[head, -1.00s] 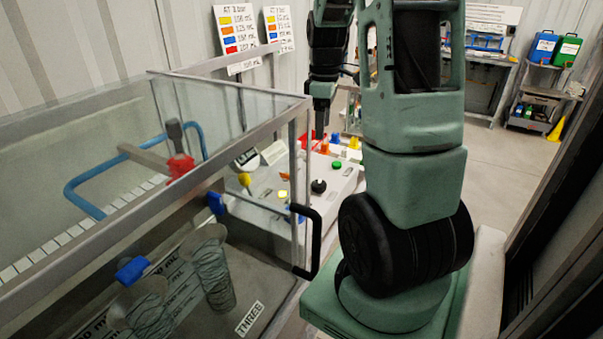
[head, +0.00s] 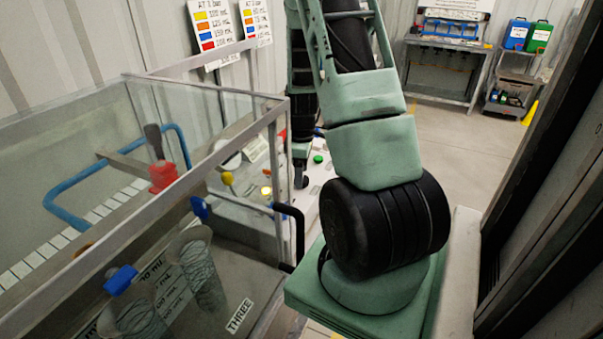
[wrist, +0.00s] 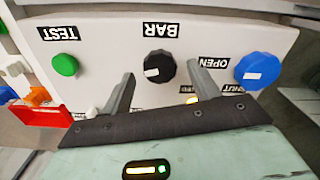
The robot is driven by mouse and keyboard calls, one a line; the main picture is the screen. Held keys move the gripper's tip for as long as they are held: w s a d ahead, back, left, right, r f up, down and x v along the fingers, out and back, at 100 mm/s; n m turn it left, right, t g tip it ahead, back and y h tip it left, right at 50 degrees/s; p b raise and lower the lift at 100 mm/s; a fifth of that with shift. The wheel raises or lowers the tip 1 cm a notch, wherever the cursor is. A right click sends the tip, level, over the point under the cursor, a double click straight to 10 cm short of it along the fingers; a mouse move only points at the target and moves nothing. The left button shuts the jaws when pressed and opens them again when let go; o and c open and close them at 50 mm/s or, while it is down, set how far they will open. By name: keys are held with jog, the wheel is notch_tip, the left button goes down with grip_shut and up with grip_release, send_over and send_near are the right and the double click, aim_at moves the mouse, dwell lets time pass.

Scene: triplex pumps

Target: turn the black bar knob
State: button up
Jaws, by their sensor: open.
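The black bar knob (wrist: 159,66) shows in the wrist view on a white panel, under the label BAR, with a small white mark on its face. My gripper (wrist: 161,84) is open, one finger to the lower left of the knob and one to its right. The knob lies between and just beyond the fingertips; I cannot tell whether either touches it. In the head view my gripper (head: 301,178) hangs over the panel (head: 316,176) and hides the knob.
In the wrist view a green button (wrist: 65,65) sits left of the knob and a blue knob (wrist: 257,70) sits right. A red tray (wrist: 42,115) is at the far left. In the head view a glass tank (head: 200,110) with a black handle (head: 293,232) stands left of my arm.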

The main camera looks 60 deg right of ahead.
jog(key=shift+f, duration=0.75)
jog(key=c, duration=1)
